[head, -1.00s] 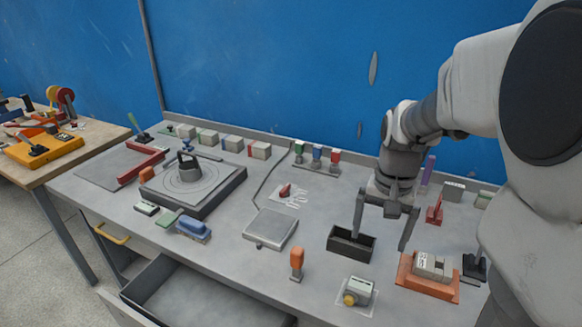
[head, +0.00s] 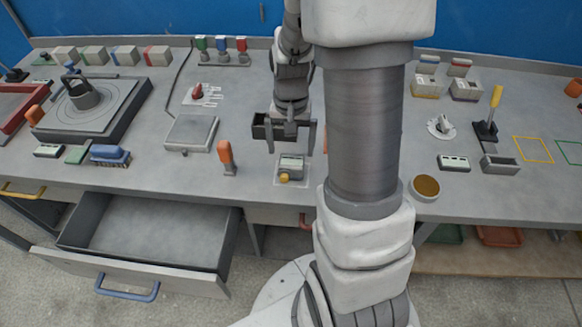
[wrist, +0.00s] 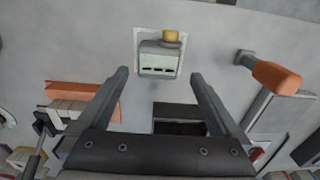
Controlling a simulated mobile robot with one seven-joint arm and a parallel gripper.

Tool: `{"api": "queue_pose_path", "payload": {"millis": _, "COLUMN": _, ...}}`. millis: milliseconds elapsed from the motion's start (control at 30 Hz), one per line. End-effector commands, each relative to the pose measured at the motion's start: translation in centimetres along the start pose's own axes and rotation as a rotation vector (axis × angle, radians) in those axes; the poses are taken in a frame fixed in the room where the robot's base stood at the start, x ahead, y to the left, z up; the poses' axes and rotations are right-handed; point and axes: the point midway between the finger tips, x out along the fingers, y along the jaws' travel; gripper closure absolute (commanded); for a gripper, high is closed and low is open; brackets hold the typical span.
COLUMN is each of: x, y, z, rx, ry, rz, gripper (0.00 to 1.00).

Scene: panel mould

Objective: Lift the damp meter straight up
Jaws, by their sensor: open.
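The damp meter appears to be the small pale grey box with a dark-marked face and a yellow knob (head: 291,167). It sits on a light square patch near the bench's front edge. In the wrist view the damp meter (wrist: 157,61) is at the top middle, its yellow end away from me. My gripper (head: 291,145) is open and empty, fingers pointing down, just behind the meter in the head view. In the wrist view my gripper (wrist: 159,73) has its fingers spread to either side of the meter's line, apart from it. Fingertip height above the bench is unclear.
An orange-handled tool (head: 226,155) stands left of the meter; it also shows in the wrist view (wrist: 275,76). A black open box (head: 262,128) is behind the gripper. An open drawer (head: 150,235) juts out at front left.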

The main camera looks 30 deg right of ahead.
Motion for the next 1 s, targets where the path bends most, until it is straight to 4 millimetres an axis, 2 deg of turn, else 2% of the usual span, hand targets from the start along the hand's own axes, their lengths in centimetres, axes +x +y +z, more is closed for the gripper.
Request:
{"api": "queue_pose_path", "payload": {"millis": 133, "x": 1.2, "y": 0.1, "z": 0.1, "rx": 0.001, "ry": -0.003, "rz": 0.001, "gripper": 0.0}}
{"api": "queue_pose_path", "payload": {"millis": 400, "x": 4.9, "y": 0.3, "z": 0.4, "rx": -0.001, "ry": -0.003, "rz": 0.001, "gripper": 0.0}}
{"api": "queue_pose_path", "payload": {"millis": 700, "x": 5.4, "y": 0.2, "z": 0.3, "rx": -0.001, "ry": 0.0, "rz": 0.0, "gripper": 0.0}}
{"api": "queue_pose_path", "payload": {"millis": 767, "x": 5.4, "y": 0.2, "z": 0.3, "rx": -0.001, "ry": 0.0, "rz": 0.0, "gripper": 0.07}}
{"api": "queue_pose_path", "payload": {"millis": 1000, "x": 5.4, "y": 0.2, "z": 0.3, "rx": -0.001, "ry": 0.0, "rz": 0.0, "gripper": 0.5}}
